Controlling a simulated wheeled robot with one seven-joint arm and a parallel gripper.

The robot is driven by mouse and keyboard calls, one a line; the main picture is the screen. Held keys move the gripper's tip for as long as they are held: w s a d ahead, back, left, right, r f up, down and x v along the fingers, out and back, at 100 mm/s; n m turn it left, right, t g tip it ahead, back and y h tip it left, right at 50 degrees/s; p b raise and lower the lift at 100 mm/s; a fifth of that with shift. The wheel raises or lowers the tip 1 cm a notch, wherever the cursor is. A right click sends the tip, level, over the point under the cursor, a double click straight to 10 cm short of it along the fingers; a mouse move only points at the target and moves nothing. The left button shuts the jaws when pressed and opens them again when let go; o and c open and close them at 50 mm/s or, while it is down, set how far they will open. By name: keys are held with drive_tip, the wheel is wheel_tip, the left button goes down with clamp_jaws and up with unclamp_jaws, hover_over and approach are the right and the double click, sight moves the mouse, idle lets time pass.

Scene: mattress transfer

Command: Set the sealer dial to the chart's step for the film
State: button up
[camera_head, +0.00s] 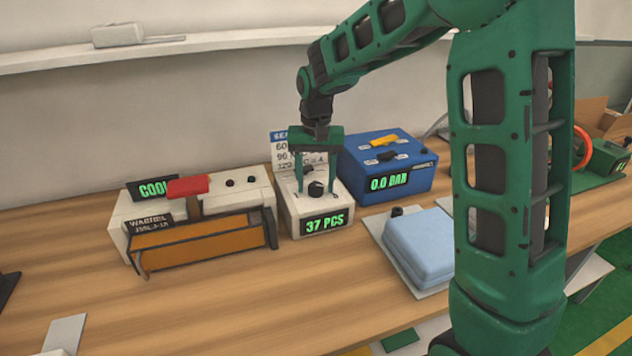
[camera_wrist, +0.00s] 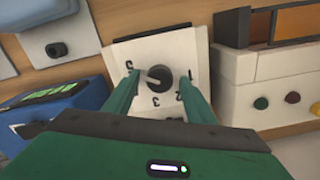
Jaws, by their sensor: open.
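The sealer dial is a black knob (camera_head: 316,189) on top of a small white box (camera_head: 291,212) whose green display reads 37 PCS. My gripper (camera_head: 315,186) points down over it, open, one finger on each side of the knob. The wrist view shows the knob (camera_wrist: 158,78) between the spread fingers, with gaps on both sides. Figures 1, 2, 3 and 5 show around it; the left finger may hide another. A pale mark on the knob seems to point left, its exact step unclear. The chart (camera_head: 281,150) stands behind the box, partly hidden by my gripper; one line seems to end in 4.
A white sealer (camera_head: 122,208) with a red handle (camera_head: 188,187) and a COOL display is left of the box. A blue box (camera_head: 412,173) reading 0.0 BAR stands close on the right. A light blue pad (camera_head: 420,245) lies on a white plate. The wooden table's front is mostly clear.

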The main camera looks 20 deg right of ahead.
drive_tip(key=c, duration=1)
drive_tip(key=shift+d, duration=0.15)
drive_tip(key=shift+c, duration=0.2)
drive_tip(key=shift+n, duration=0.3)
drive_tip(key=n, duration=0.9)
